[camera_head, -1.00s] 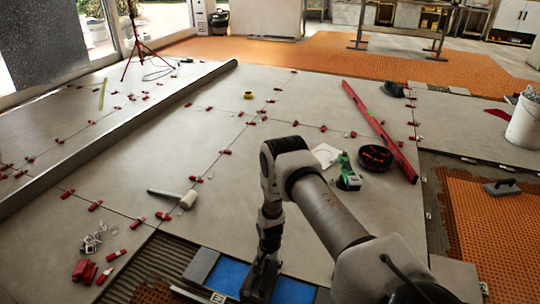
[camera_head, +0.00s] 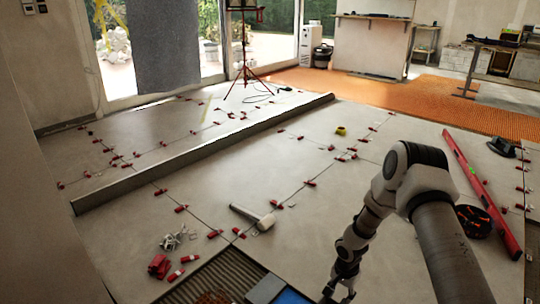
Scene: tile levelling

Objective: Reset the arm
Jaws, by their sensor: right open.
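My right arm comes in from the lower right and hangs down over the tiled floor. Its gripper (camera_head: 340,291) is at the bottom edge of the head view, open, with nothing seen between its fingers. It is just right of a blue patch (camera_head: 291,296) at the edge of the tiles. My left arm and gripper are not in view.
A white-headed mallet (camera_head: 254,217) lies on the large grey tiles, left of my right arm. Red levelling wedges (camera_head: 159,266) lie at lower left, and more line the joints. A long red level (camera_head: 480,192) lies at right, beside a dark round item (camera_head: 473,221).

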